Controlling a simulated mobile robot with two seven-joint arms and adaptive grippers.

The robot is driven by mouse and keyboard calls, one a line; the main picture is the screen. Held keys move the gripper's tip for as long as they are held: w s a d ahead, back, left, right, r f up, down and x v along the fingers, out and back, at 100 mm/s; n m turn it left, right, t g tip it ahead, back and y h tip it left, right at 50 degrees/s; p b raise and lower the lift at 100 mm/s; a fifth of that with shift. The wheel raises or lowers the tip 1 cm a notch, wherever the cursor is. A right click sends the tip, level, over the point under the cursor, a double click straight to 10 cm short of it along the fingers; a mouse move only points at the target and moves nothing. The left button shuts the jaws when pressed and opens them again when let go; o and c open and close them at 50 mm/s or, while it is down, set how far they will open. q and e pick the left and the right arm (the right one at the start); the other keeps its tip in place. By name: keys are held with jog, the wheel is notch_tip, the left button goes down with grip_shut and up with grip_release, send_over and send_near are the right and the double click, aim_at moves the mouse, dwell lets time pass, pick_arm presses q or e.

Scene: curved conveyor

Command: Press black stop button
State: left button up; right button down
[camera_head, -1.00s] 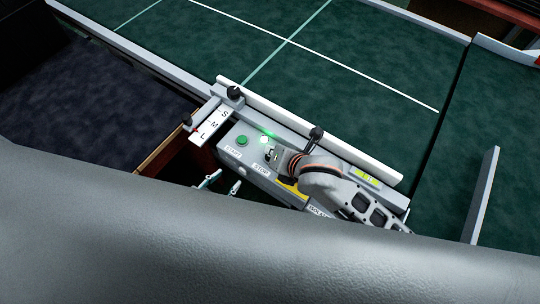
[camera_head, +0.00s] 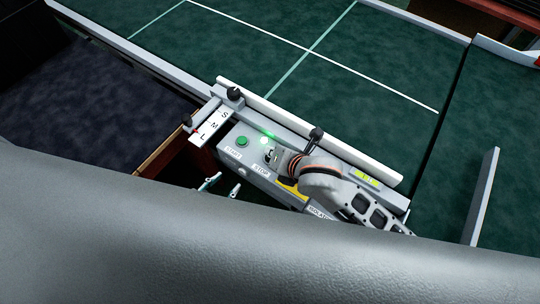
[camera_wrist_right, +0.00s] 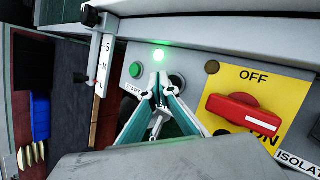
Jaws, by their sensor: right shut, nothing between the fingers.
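The black stop button (camera_wrist_right: 178,82) sits in a metal ring on the grey control box (camera_head: 227,150). In the right wrist view it is partly covered by the fingers. In the head view my right gripper hides it, above the STOP label (camera_head: 261,170). My right gripper (camera_head: 271,154) is shut and empty, its tips (camera_wrist_right: 158,86) in front of the panel between the green start button and the stop button. Contact cannot be told. My left gripper (camera_head: 222,185) shows only two fingertips, apart, in front of the box.
The green start button (camera_wrist_right: 135,70) is left of the stop button. A green lamp (camera_wrist_right: 159,55) glows above. A red rotary switch (camera_wrist_right: 240,110) on a yellow plate stands right. A size scale (camera_head: 211,126) and white rail (camera_head: 300,130) border the green conveyor belt (camera_head: 390,60).

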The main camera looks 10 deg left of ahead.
jog(key=shift+f, duration=0.15)
jog(key=shift+f, duration=0.25)
jog(key=shift+f, duration=0.5)
dwell(1.1)
jog(key=shift+r, duration=0.15)
jog(key=shift+r+p, duration=0.65)
jog(key=shift+r, duration=0.1)
jog(key=shift+r, duration=2.5)
